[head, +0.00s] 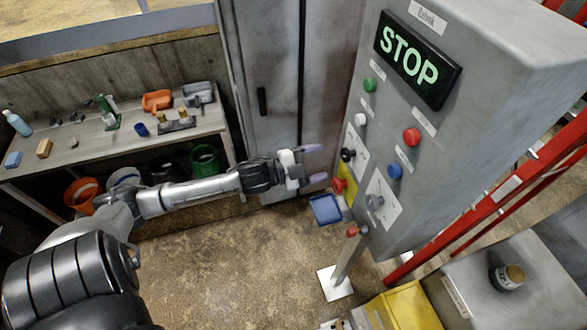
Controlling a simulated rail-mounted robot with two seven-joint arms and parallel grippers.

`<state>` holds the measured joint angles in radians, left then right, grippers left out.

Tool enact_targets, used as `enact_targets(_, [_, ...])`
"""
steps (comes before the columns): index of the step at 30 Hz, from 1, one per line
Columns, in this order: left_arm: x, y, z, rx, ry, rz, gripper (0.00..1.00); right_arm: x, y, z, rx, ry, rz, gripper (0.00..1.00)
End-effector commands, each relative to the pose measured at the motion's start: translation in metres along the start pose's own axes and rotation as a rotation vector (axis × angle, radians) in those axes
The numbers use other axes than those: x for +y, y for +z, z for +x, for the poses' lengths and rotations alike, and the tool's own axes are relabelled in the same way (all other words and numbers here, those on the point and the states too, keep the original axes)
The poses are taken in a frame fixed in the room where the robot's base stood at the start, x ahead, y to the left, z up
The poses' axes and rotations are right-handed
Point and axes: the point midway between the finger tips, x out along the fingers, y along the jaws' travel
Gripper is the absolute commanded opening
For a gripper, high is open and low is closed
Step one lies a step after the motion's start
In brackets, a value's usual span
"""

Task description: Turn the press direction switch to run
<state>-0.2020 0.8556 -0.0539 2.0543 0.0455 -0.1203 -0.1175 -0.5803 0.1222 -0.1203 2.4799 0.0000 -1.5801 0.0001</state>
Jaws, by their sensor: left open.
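The grey control panel (450,120) stands at the right with a lit STOP sign (417,60). Two rotary switches sit on white plates on its face: a black knob (347,154) and a lower grey knob (375,202). Their lettering is too small to read, so I cannot tell which is the press direction switch. My left gripper (316,163) is open and empty, just left of the black knob and apart from it, its two purple-tipped fingers pointing at the panel. My right gripper is not in view.
The panel also has green (369,84), white (360,119), red (411,136) and blue (394,171) buttons, and a red mushroom button (340,185) on yellow near my fingers. A blue tray-like object (325,209) is below. A workbench (90,140) stands left; red rails (490,200) run right.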

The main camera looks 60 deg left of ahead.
Motion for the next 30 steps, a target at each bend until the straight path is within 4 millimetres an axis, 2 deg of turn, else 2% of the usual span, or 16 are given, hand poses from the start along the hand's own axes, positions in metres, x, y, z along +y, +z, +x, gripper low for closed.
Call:
enact_targets(6, [0.002, 0.001, -0.032, -0.002, 0.003, 0.0, 0.69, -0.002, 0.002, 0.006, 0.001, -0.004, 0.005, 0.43])
enact_targets(12, [0.001, 0.0, -0.052, 0.0, 0.002, 0.0, 0.69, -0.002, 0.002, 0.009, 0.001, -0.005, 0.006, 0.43])
enact_targets(19, [0.0, 0.0, -0.063, 0.0, 0.001, 0.0, 0.69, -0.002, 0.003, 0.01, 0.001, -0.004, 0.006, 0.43])
enact_targets(30, [0.0, -0.001, -0.066, 0.001, 0.0, 0.001, 0.69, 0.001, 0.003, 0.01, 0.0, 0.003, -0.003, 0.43])
